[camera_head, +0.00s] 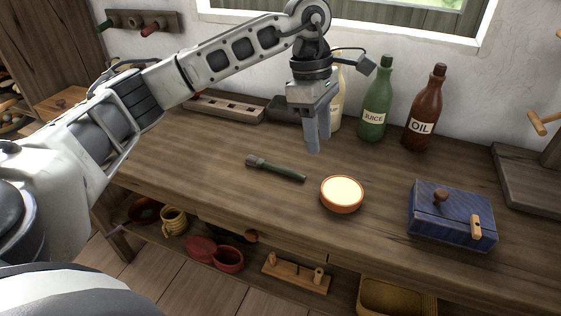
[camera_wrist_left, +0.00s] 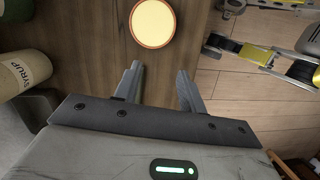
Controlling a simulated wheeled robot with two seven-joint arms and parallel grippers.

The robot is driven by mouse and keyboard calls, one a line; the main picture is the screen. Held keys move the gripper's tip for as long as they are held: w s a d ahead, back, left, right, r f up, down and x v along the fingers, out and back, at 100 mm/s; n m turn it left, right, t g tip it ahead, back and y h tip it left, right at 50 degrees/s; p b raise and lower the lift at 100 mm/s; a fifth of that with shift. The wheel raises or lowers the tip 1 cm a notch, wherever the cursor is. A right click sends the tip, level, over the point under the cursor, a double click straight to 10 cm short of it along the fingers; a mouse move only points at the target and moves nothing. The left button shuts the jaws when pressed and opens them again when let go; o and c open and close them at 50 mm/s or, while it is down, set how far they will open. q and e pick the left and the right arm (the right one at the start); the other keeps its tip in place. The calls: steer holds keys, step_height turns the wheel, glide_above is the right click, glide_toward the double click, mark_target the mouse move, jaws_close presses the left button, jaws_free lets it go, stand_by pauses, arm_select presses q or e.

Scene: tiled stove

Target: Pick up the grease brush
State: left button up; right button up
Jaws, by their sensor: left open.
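The grease brush (camera_head: 275,169) lies flat on the wooden workbench, with a dark green handle and a grey head at its left end. I cannot make it out in the left wrist view. My left gripper (camera_head: 317,146) hangs above the bench, pointing down, behind and to the right of the brush and apart from it. Its two fingers are spread and empty, as the left wrist view (camera_wrist_left: 158,75) also shows. My right gripper is not in view.
A round orange dish (camera_head: 342,194) with a cream top stands right of the brush. A blue box (camera_head: 452,216) stands farther right. The green juice bottle (camera_head: 376,105) and brown oil bottle (camera_head: 423,112) stand behind. A syrup bottle (camera_wrist_left: 24,74) is beside the gripper. Bench left of the brush is clear.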

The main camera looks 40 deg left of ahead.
arm_select(q)
steer(key=w+a+r+y, duration=0.1)
steer(key=a+r+y, duration=0.15)
steer(key=a, duration=0.35)
glide_above(292, 171)
steer(key=shift+n, duration=0.3)
step_height(292, 171, down, 9)
steer(key=shift+d+f, duration=0.1)
steer(key=shift+f, duration=2.95)
jaws_close()
